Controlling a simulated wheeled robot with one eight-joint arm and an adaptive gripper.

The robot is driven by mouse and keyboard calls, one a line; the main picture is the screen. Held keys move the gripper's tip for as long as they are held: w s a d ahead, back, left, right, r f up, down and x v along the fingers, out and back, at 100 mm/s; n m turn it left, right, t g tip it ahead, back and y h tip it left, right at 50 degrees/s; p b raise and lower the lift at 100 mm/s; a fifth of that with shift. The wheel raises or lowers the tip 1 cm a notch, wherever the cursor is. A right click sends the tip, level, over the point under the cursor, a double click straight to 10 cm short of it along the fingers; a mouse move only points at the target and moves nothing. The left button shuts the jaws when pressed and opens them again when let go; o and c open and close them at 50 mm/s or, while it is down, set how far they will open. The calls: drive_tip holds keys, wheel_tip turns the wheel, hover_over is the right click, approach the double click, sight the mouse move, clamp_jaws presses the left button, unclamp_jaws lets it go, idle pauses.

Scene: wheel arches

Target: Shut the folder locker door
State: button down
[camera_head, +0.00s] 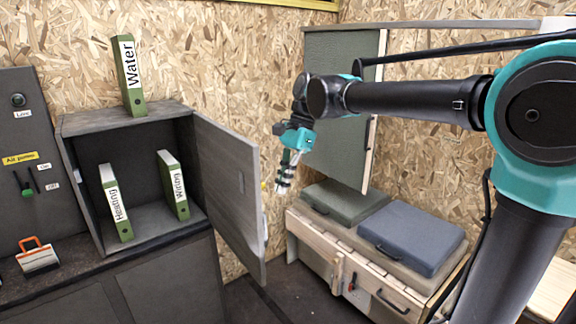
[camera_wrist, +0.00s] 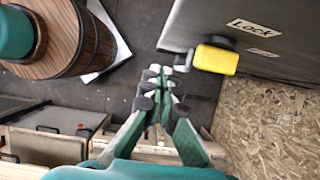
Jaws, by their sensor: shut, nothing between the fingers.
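The folder locker (camera_head: 85,122) is a grey box on a dark counter at the left in the head view. Its door (camera_head: 228,190) is hinged on the right side and stands wide open, swung out towards the right. Folders labelled Heating (camera_head: 116,203) and Wiring (camera_head: 173,185) stand inside, and the Water folder (camera_head: 129,75) stands on top. My gripper (camera_head: 283,187) points downward to the right of the door's free edge, apparently apart from it. In the wrist view its fingers (camera_wrist: 160,78) are shut together with nothing between them.
A low wooden bench (camera_head: 335,262) with grey and blue cushions stands right of the door, below a hanging green panel (camera_head: 340,95). The wrist view shows a dark panel labelled Lock (camera_wrist: 262,28) with a yellow handle (camera_wrist: 217,59). An orange-handled item (camera_head: 38,257) sits on the counter.

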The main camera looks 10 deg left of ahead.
drive_tip(key=shift+s+a, duration=1.35)
drive_tip(key=shift+s, duration=0.15)
drive_tip(key=shift+s+a, duration=0.1)
